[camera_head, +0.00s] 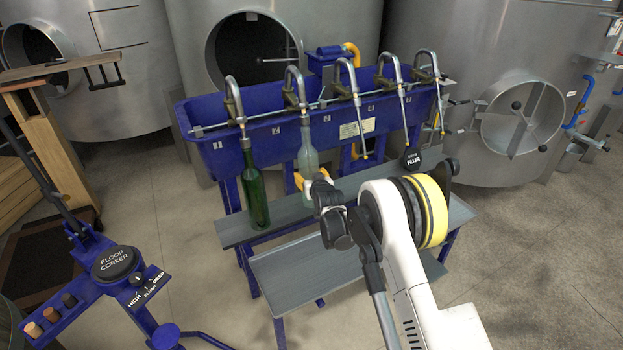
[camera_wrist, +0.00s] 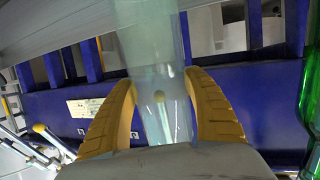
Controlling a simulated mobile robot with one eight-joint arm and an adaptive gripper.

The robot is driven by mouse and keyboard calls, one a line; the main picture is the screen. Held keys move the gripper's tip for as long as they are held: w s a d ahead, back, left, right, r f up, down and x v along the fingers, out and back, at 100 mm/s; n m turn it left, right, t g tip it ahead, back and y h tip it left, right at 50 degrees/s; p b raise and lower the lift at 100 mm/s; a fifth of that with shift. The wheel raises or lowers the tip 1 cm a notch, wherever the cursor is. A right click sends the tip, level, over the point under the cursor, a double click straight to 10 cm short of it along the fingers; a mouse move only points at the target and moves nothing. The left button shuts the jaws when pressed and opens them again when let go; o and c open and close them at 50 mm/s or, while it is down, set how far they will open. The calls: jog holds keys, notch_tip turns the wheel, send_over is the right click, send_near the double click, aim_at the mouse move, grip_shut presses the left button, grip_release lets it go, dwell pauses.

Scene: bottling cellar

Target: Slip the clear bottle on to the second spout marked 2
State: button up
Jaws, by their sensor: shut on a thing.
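The clear bottle (camera_head: 308,160) is upright at the filler, beneath the second spout (camera_head: 296,88) from the left. Its neck is in line with that spout's tube; whether the tube is inside the mouth is too small to tell. My gripper (camera_head: 303,181) is shut on the lower part of the bottle. In the wrist view, the yellow fingers of my gripper (camera_wrist: 160,90) stand on either side of the clear bottle (camera_wrist: 155,45). The bottle's base is partly hidden by my gripper and wrist in the head view.
A green bottle (camera_head: 255,192) is under the first spout (camera_head: 234,98), close left of the clear one; it also edges into the wrist view (camera_wrist: 310,90). Further spouts hang to the right over the blue trough (camera_head: 265,135). A grey shelf (camera_head: 285,214) runs below.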

jog(key=shift+w+a+f, duration=0.1)
jog(key=shift+w+a, duration=0.1)
jog(key=shift+w, duration=0.05)
jog(key=shift+s+d+f, duration=0.1)
jog(key=shift+s+f, duration=0.05)
jog(key=shift+f, duration=0.8)
dwell(0.7)
jog(key=o, duration=1.5)
